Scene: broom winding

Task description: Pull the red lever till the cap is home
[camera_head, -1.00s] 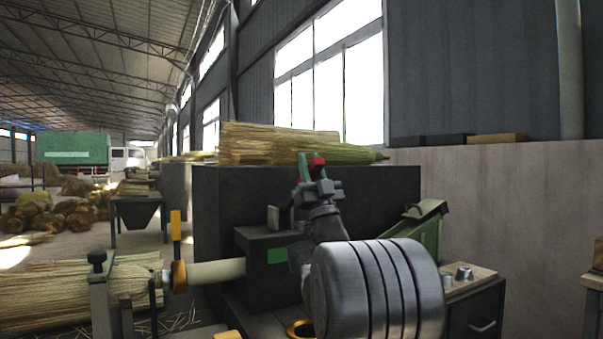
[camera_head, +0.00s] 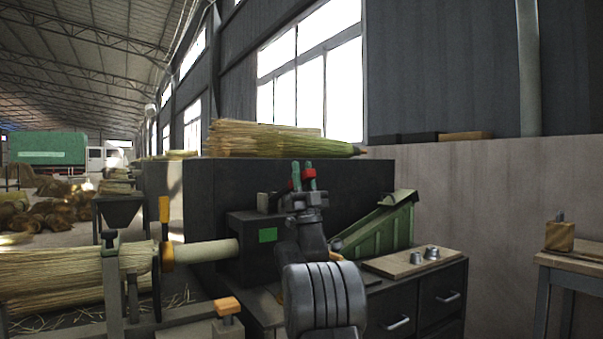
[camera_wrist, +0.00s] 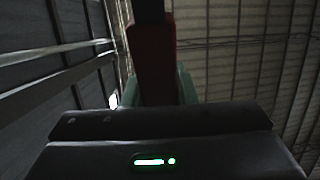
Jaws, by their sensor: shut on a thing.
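My gripper (camera_head: 303,174) is raised in front of the dark machine block, its green fingers pointing up. Red parts show at the fingers, and it is shut on the red lever (camera_head: 309,173), of which only a small part shows. In the wrist view, the red lever (camera_wrist: 152,62) stands upright in front of the camera with a dark bar at its top. A green finger (camera_wrist: 187,88) shows beside it. I cannot make out the cap.
A broom bundle (camera_head: 285,140) lies on top of the dark block (camera_head: 350,180). A green ramp-like part (camera_head: 385,228), a wooden board with small metal pieces (camera_head: 410,263) and a drawer cabinet (camera_head: 440,298) are to the right. A small table (camera_head: 580,262) stands far right.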

